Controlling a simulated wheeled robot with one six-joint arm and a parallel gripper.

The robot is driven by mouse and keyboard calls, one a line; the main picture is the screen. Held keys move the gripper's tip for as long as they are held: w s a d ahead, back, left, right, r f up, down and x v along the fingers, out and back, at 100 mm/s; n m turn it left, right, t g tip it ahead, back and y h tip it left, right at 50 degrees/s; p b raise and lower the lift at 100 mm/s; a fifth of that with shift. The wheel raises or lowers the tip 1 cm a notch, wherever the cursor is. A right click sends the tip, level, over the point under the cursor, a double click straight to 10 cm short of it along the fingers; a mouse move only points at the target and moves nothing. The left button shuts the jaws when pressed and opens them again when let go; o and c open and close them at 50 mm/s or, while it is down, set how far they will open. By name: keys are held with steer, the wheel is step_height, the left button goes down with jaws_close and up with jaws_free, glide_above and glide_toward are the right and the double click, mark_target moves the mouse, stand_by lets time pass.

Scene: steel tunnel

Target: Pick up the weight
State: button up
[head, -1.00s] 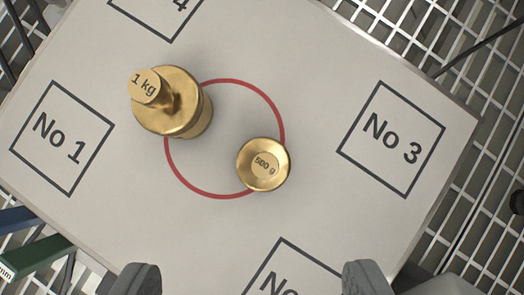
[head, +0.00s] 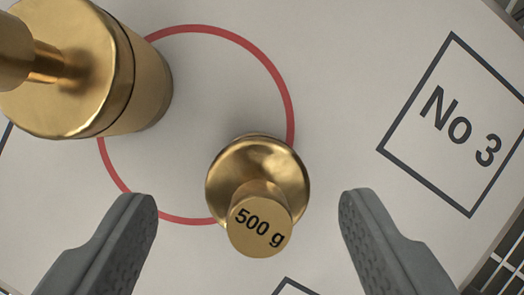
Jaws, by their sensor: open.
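A brass weight marked 500 g (head: 258,190) stands upright on the pale board (head: 340,60), over the lower right part of a red circle. A larger brass weight (head: 85,75) stands at the upper left, over the circle's left side, its knob cut off by the picture edge. It showed the mark 1 kg in the earlier view. My gripper (head: 248,215) is open, with one dark finger on each side of the 500 g weight's knob. There is a visible gap between each finger and the weight.
A printed square marked No 3 (head: 460,125) is on the board at the right, with bare board around it. The larger weight stands close to the left of the 500 g weight.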

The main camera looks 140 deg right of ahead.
mark_target(259, 187)
steer(key=x, duration=0.4)
steer(key=shift+d, duration=0.15)
steer(key=shift+c, duration=0.5)
steer(key=shift+w, duration=0.1)
jaws_close()
steer(key=shift+r, duration=0.1)
step_height(259, 187, up, 10)
steer(key=shift+f, duration=0.1)
